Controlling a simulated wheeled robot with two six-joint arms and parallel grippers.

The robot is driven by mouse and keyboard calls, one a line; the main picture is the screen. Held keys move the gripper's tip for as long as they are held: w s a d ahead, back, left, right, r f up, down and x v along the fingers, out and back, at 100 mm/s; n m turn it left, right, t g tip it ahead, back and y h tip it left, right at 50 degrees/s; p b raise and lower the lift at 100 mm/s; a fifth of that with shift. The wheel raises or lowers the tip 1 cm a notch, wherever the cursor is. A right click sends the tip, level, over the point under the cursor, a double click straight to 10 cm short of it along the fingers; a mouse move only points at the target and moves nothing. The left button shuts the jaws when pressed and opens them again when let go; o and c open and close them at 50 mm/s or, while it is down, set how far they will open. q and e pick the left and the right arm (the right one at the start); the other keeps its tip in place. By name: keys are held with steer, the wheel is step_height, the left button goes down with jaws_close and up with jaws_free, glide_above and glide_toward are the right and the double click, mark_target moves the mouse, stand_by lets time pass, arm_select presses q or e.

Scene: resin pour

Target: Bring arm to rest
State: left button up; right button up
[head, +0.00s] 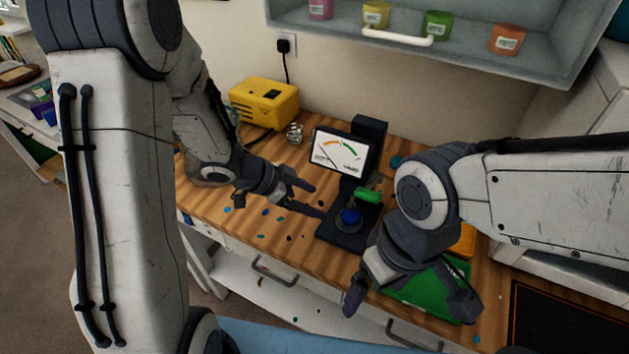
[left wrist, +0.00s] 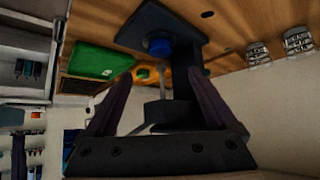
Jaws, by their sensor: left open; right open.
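My left gripper (head: 308,199) is open and empty over the wooden bench, just left of a black stand with a gauge. Its two fingers also show in the left wrist view (left wrist: 160,110), spread apart with the stand beyond them. My right gripper (head: 405,298) is open, fingers pointing down, above the front of the bench by a green mat (head: 428,292). Nothing shows between its fingers. The stand's black base (head: 337,238) carries a blue round piece (head: 350,218), with a green piece (head: 367,195) above it. The gauge (head: 338,151) faces me.
A yellow box (head: 264,102) stands at the back left of the bench, with a small metallic item (head: 294,133) near it. A wall shelf (head: 470,55) holds several coloured jars. Small coloured spots dot the wood at the left front. Drawers (head: 275,270) lie below the bench edge.

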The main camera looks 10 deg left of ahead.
mark_target(346, 216)
arm_select(q)
steer(key=b+x, duration=0.2)
steer(key=x, duration=1)
steer(key=shift+f, duration=0.3)
steer(key=shift+w+r, duration=0.15)
steer(key=shift+r, duration=0.65)
steer(key=shift+a+r, duration=0.2)
steer(key=shift+s+a+r, duration=0.1)
steer(key=shift+s+a, duration=0.3)
